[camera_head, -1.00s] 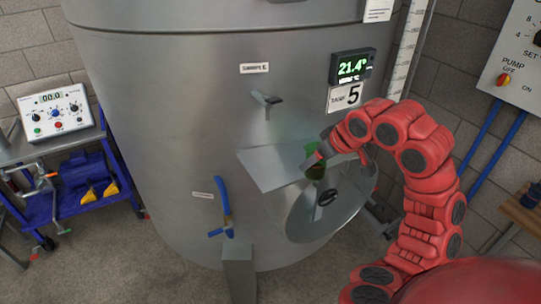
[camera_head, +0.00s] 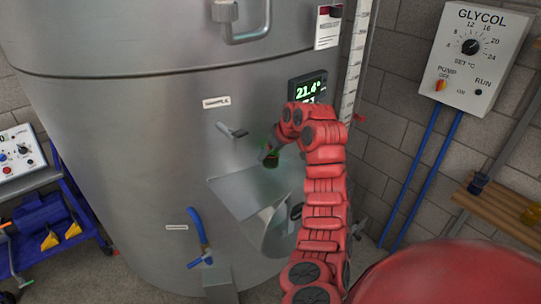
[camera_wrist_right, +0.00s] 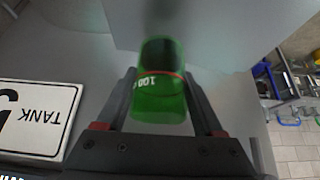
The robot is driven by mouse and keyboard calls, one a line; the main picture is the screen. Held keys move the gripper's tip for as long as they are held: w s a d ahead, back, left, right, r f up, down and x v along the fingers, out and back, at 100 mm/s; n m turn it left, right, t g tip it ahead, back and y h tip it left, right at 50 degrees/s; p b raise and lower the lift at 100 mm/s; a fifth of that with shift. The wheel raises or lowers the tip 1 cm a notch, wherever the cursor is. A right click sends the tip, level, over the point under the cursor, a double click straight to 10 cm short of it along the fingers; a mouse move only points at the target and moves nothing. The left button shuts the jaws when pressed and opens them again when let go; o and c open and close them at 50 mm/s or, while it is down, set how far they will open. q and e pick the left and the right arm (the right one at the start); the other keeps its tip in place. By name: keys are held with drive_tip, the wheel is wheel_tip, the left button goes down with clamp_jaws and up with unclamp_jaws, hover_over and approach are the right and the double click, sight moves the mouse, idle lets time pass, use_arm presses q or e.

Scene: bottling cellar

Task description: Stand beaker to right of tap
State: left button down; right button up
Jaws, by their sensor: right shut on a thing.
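The green beaker (camera_head: 271,161) has dark contents low in it and is held above the right part of the grey shelf (camera_head: 232,192) on the tank. My right gripper (camera_head: 268,153) is shut on it. In the right wrist view the beaker (camera_wrist_right: 160,100), marked 100, sits between the two fingers (camera_wrist_right: 160,82). The sample tap (camera_head: 232,131) sticks out of the tank wall, up and left of the beaker. A gap shows between beaker and tap. My left gripper is not in view.
A round door shows below the shelf, partly behind my right arm. A blue-handled valve (camera_head: 200,240) is lower left. The temperature display (camera_head: 308,90) is close above my right wrist. The shelf's left part is bare. A glycol box (camera_head: 470,50) hangs at right.

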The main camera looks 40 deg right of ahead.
sight(270, 162)
drive_tip(key=shift+w+a+f+p, duration=0.1)
drive_tip(key=shift+w+f+p, duration=0.05)
drive_tip(key=shift+f+p, duration=1.3)
drive_tip(key=shift+f, duration=0.6)
drive_tip(key=o, duration=1.6)
drive_tip(key=shift+r, duration=0.1)
drive_tip(key=shift+c, duration=0.2)
